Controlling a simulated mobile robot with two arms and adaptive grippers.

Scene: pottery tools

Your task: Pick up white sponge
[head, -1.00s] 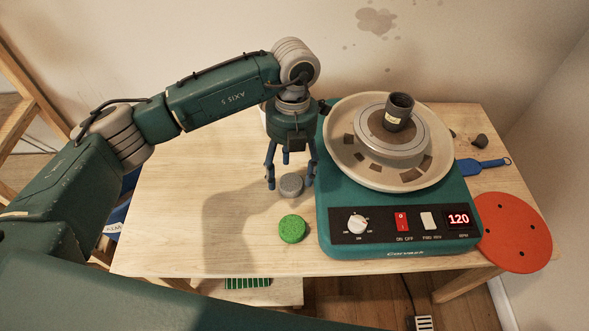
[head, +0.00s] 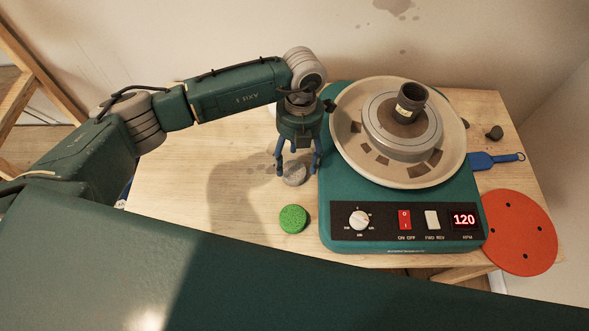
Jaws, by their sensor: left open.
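The white sponge (head: 294,176) is a small round, pale grey-white piece on the wooden table, left of the pottery wheel. My left gripper (head: 297,171) points down over it, its blue fingers open and spread around or just above it. The fingers cover part of the sponge, and I cannot tell whether they touch it. A round green sponge (head: 293,219) lies on the table just nearer than the white one. My right gripper is out of view.
The green pottery wheel (head: 335,205), with a dark pot (head: 410,103) on it, stands close right of my left gripper. A red disc (head: 519,233) and a blue-handled tool (head: 490,161) lie farther right. The table's left part (head: 175,185) is clear.

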